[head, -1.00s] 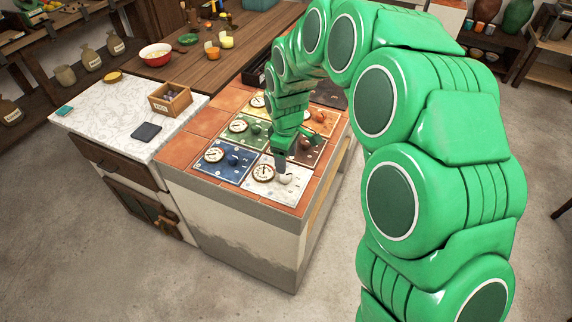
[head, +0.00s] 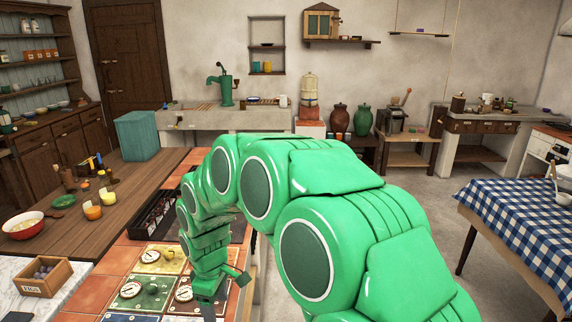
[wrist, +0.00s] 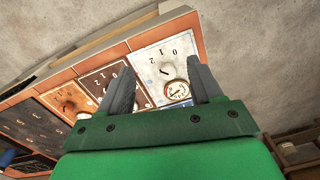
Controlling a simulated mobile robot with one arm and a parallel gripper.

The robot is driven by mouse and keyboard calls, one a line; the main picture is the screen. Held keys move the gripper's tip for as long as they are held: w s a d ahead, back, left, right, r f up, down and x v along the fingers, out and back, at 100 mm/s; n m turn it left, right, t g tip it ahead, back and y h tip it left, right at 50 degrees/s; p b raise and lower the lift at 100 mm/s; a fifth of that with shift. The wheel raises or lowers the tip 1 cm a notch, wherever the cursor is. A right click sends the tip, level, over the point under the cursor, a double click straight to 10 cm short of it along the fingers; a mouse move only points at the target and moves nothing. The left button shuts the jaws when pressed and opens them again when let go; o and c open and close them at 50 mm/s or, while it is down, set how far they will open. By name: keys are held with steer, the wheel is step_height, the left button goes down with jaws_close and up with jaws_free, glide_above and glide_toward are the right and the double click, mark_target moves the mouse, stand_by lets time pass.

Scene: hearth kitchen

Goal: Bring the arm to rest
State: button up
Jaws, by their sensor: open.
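My gripper (head: 207,303) is at the lower left of the head view, hanging from my curved green arm over a tiled counter. Its tips are cut off or hard to make out there. In the wrist view, the two grey fingers of my gripper (wrist: 163,82) are spread apart with nothing held between them. Beyond them lies a white dial panel (wrist: 157,58) with a round gauge (wrist: 177,90). How far the fingertips are from the panel I cannot tell.
The tiled counter (head: 85,290) carries several dial panels, among them a yellow one (head: 172,266) and a green one (head: 128,301). A wooden worktop (head: 120,205) adjoins it. Open floor (head: 425,205) lies right of my arm, before a table with a checked cloth (head: 520,215).

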steer(key=s+d+r+m, duration=0.4)
steer(key=s+d, duration=0.2)
steer(key=d, duration=0.3)
steer(key=s+d+r+m, duration=0.3)
steer(key=s+d+r, duration=0.15)
steer(key=d, duration=0.45)
steer(key=s+d+r+m, duration=0.35)
steer(key=s+d, duration=0.25)
steer(key=d, duration=0.3)
steer(key=s+d+m+g, duration=0.1)
steer(key=s+d+m, duration=0.4)
steer(key=s, duration=0.6)
steer(key=shift+s+d+f, duration=0.15)
steer(key=shift+d, duration=0.1)
steer(key=shift+o, duration=0.4)
